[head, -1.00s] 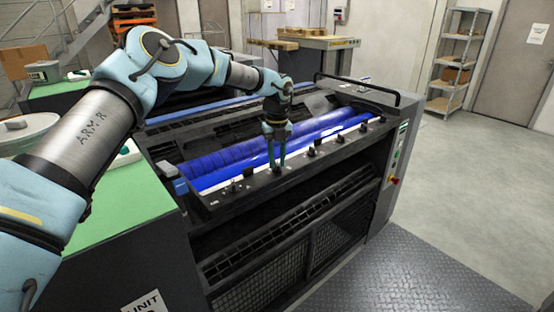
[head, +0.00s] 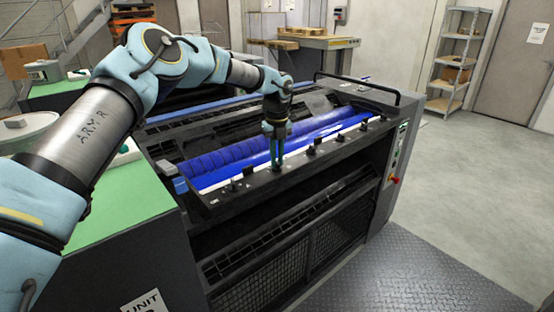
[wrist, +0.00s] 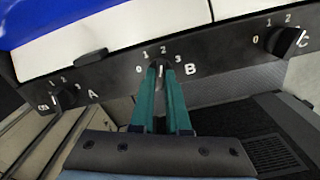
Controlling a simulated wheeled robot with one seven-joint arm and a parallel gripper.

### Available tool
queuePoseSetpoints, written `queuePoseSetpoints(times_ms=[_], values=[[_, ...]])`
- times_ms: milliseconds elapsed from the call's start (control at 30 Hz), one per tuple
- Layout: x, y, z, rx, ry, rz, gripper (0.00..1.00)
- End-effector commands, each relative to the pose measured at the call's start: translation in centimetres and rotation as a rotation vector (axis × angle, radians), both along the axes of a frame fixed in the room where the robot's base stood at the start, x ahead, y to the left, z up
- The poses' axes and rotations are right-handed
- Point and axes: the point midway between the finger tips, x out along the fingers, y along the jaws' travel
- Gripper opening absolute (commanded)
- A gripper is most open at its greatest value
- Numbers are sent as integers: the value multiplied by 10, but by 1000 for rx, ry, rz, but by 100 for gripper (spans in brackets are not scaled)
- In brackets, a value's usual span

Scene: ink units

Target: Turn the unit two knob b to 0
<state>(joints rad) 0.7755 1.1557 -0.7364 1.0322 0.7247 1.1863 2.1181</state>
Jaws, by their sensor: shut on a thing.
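Knob b (wrist: 160,66) is a small black knob on the dark front rail, beside the letter B in the wrist view. The numbers 0, 1, 2 and 3 curve over it, with 0 on the left. A pale line shows on it and points roughly up toward the 2; the exact setting is hard to read between the fingers. My gripper (wrist: 161,74) has its two teal fingers shut on knob b, one on each side. In the head view my gripper (head: 277,167) reaches down to the rail, and the fingers mostly hide the knob.
Knob A (wrist: 66,96) is to the left and knob C (wrist: 285,41) to the right on the same rail. A black lever (wrist: 91,57) juts out near A. The blue roller (head: 230,160) lies behind the rail. The floor (head: 480,190) at right is clear.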

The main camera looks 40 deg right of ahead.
Motion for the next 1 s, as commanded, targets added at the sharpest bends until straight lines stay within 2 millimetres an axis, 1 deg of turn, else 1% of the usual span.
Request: queuePoseSetpoints(times_ms=[267,1000], values=[[0,0,-1,0,-3,200,0],[0,-1,0,-3,-1,904,0]])
